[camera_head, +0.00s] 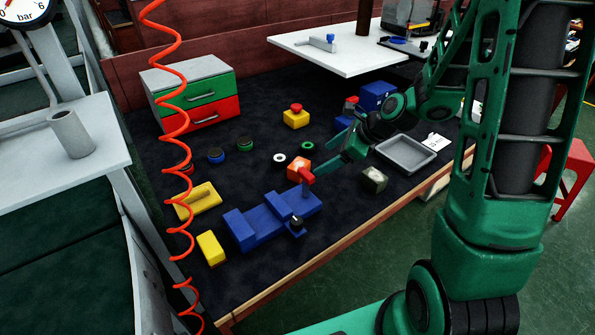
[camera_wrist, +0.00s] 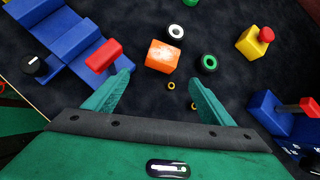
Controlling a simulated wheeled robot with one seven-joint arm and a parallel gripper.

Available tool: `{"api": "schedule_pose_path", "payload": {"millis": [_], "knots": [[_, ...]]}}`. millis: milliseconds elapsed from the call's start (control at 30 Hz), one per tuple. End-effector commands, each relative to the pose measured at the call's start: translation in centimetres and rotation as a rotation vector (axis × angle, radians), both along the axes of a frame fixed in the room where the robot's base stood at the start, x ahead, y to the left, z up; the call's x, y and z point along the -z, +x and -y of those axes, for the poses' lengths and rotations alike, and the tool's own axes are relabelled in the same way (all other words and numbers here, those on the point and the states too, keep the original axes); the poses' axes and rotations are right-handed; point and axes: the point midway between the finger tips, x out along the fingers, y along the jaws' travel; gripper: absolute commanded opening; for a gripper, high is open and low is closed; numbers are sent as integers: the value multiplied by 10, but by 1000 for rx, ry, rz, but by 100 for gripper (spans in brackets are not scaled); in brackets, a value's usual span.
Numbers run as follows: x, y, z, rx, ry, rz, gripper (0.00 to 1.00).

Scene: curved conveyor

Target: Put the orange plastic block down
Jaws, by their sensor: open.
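The orange block (camera_head: 299,167) rests on the dark table mat, beside the blue vise-like fixture (camera_head: 262,222). In the wrist view the orange block (camera_wrist: 161,56) lies just beyond the fingertips, roughly centred between their lines, with a lighter mark on its near face. My gripper (camera_wrist: 160,80) is open, with its two green fingers spread and nothing between them. In the head view my gripper (camera_head: 318,165) reaches in from the right, close to the block. The left fingertip is near the red piece (camera_wrist: 103,55) on the blue fixture.
White (camera_head: 279,158) and green (camera_head: 307,146) rings lie behind the block. A drawer unit (camera_head: 190,91) stands back left.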

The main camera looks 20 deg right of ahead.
Motion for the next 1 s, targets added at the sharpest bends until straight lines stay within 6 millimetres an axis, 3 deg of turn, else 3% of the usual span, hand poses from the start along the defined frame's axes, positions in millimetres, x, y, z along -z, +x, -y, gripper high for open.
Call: {"api": "schedule_pose_path", "payload": {"millis": [267, 1000], "knots": [[10, 24, -13, 160, 170, -36, 77], [69, 64, -53, 163, 173, -39, 77]]}}
